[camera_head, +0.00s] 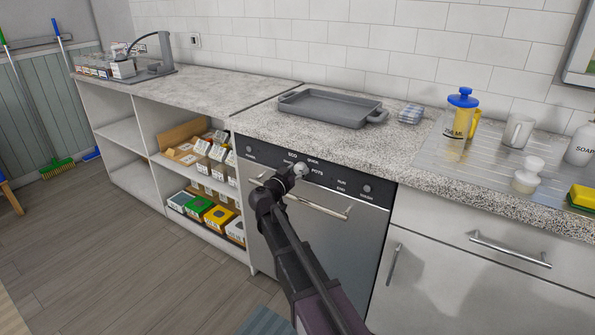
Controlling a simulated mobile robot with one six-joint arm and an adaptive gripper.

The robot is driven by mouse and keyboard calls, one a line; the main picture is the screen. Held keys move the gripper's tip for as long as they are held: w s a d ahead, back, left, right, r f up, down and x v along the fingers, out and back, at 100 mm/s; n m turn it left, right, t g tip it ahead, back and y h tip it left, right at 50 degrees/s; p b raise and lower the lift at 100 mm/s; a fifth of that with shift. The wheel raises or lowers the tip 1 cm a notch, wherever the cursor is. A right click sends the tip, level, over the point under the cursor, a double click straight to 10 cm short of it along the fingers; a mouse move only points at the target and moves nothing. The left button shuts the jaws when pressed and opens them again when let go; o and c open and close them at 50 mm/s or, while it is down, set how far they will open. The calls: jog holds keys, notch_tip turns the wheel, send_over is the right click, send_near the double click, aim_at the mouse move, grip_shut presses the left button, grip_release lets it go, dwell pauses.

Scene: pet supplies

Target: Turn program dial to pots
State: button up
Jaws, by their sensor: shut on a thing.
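The dishwasher (338,258) has a steel front under the counter, with a black control panel (353,182) along its top. The program dial (300,169) is a small round silver knob in the middle of the panel. Labels around it read ECO, QUICK and POTS, with POTS to its right. My gripper (293,173) is at the dial, shut on it, with my arm reaching up from the bottom of the view. The fingers and arm hide the dial's left side and part of the panel. I cannot tell where the dial's pointer stands.
A handle bar (318,206) runs across the dishwasher just below the dial, close to my arm. A grey roasting tray (330,107) sits on the counter above. Open shelves (200,175) with boxes stand left. A drawer handle (510,249) sticks out at right.

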jog(key=shift+m, duration=1.2)
jog(key=o, duration=1.1)
jog(key=shift+o, duration=0.2)
jog(key=shift+s, duration=0.15)
jog(key=v, duration=1.1)
jog(key=shift+s+a, duration=0.25)
jog(key=shift+a, duration=0.05)
